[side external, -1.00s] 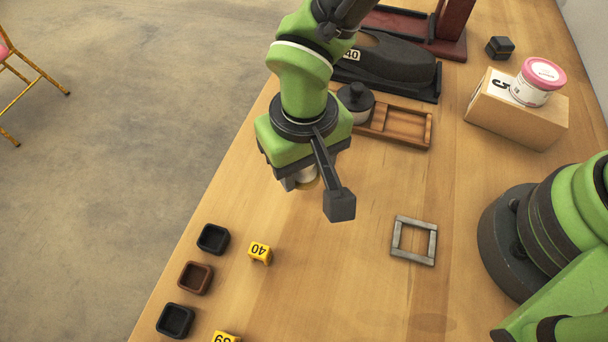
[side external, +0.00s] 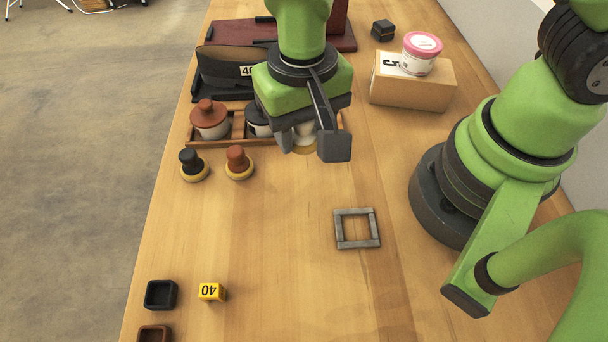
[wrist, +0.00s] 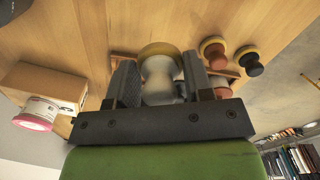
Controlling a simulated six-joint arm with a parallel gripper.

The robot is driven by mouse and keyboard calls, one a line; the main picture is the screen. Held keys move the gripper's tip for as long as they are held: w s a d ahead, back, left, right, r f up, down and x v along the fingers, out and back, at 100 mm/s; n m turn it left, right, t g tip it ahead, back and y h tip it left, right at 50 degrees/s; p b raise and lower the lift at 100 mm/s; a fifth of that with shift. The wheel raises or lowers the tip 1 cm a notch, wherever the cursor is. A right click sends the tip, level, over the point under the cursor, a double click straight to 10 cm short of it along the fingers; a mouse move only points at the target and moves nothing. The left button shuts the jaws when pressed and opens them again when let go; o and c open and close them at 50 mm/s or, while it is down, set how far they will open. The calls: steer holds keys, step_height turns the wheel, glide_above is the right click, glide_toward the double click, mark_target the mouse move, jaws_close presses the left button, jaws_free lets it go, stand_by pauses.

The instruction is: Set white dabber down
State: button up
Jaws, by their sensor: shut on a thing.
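My gripper (side external: 305,142) is shut on the white dabber (side external: 303,131), which has a pale body and a yellowish foam base. In the wrist view the white dabber (wrist: 159,78) sits between the two jaws of my gripper (wrist: 162,88), foam end outward. In the side view the jaws hide part of it, and it looks upright with the foam downward. It is over the table in front of the wooden tray's right end; I cannot tell whether the foam touches the table. A black dabber (side external: 191,163) and a brown dabber (side external: 238,162) stand to the left.
The wooden tray (side external: 235,131) holds a brown-lidded jar (side external: 210,120) and a dark-lidded jar (side external: 257,119). A cardboard box (side external: 413,85) with a pink-lidded tub (side external: 421,52) stands behind right. A grey square frame (side external: 357,243) lies in front. Table between the frame and yellow block (side external: 211,291) is clear.

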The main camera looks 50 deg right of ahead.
mark_target(305, 182)
step_height(305, 182, down, 10)
steer(key=shift+r, duration=0.2)
steer(key=shift+f, duration=0.1)
stand_by(0.3)
steer(key=o, duration=0.9)
step_height(305, 182, up, 13)
steer(key=shift+d+f, duration=0.1)
steer(key=shift+f, duration=0.1)
steer(key=s+d+r+t+y, duration=0.1)
steer(key=s+d+r+t, duration=0.2)
steer(key=r, duration=0.6)
steer(key=s+d+r+t+y, duration=0.1)
steer(key=s+d+r+t, duration=0.3)
steer(key=d+r, duration=0.4)
steer(key=shift+d+r, duration=0.2)
steer(key=shift+r, duration=0.4)
